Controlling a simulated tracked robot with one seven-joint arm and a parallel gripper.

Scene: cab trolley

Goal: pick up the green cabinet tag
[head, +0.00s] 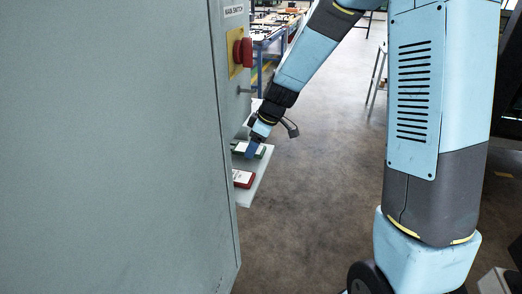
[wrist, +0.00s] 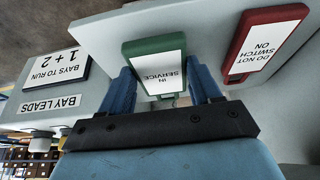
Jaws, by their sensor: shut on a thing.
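The green cabinet tag (wrist: 158,47) has a white label reading "IN SERVICE" and shows upside down in the wrist view. My gripper (wrist: 165,88) is shut on it, with one blue finger at each side edge. In the head view the green tag (head: 260,152) is at the grey shelf on the cabinet's side, partly hidden by my gripper (head: 252,148). I cannot tell whether the tag touches the shelf.
A red tag (wrist: 262,42) reading "DO NOT SWITCH ON" lies on the shelf (head: 246,192) beside the green one. A cabinet (head: 160,150) with a red main switch (head: 243,52) fills the left. A "BAYS TO RUN" plate (wrist: 57,68) is at left.

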